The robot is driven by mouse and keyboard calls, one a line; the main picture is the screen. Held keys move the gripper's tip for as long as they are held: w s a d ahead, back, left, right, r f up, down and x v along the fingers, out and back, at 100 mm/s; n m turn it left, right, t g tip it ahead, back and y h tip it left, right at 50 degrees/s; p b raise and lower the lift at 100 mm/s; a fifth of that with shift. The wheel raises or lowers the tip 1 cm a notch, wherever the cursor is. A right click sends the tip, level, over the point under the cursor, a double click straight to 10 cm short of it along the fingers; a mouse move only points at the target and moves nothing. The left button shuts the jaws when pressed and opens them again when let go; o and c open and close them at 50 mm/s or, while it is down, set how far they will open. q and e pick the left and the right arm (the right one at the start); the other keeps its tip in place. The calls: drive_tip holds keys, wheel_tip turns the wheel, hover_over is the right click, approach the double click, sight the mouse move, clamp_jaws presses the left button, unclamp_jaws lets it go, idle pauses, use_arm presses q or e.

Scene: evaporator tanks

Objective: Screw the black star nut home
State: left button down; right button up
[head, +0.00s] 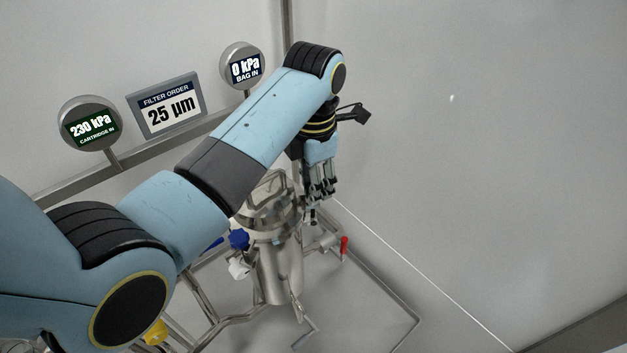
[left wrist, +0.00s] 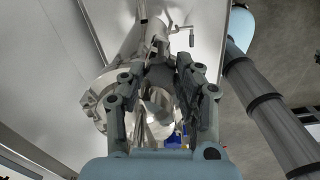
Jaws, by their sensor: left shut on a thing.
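My left gripper (head: 315,205) points down beside the top of a steel filter housing (head: 278,275), at its right side. In the left wrist view its two fingers (left wrist: 160,78) are closed in on a dark piece, which looks like the black star nut (left wrist: 159,76). Only a little of the nut shows between the fingertips, so its points and thread are hidden. I cannot tell how far it sits on its stud. The housing's round steel rim (left wrist: 98,100) lies just left of and behind the fingers. My right gripper is in neither view.
A blue knob (head: 238,240) and a red valve handle (head: 344,247) flank the housing. Steel pipe frame (head: 225,320) surrounds it below. Two gauges, 230 kPa (head: 90,124) and 0 kPa (head: 243,66), and a 25 µm sign (head: 167,106) stand behind. The right side is open.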

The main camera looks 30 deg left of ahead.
use_arm(q)
drive_tip(key=shift+m, duration=2.2)
drive_tip(key=m, duration=0.4)
drive_tip(key=shift+m, duration=0.3)
drive_tip(key=c, duration=0.9)
unclamp_jaws()
drive_tip(key=shift+c, duration=0.2)
drive_tip(key=shift+r, duration=3.8)
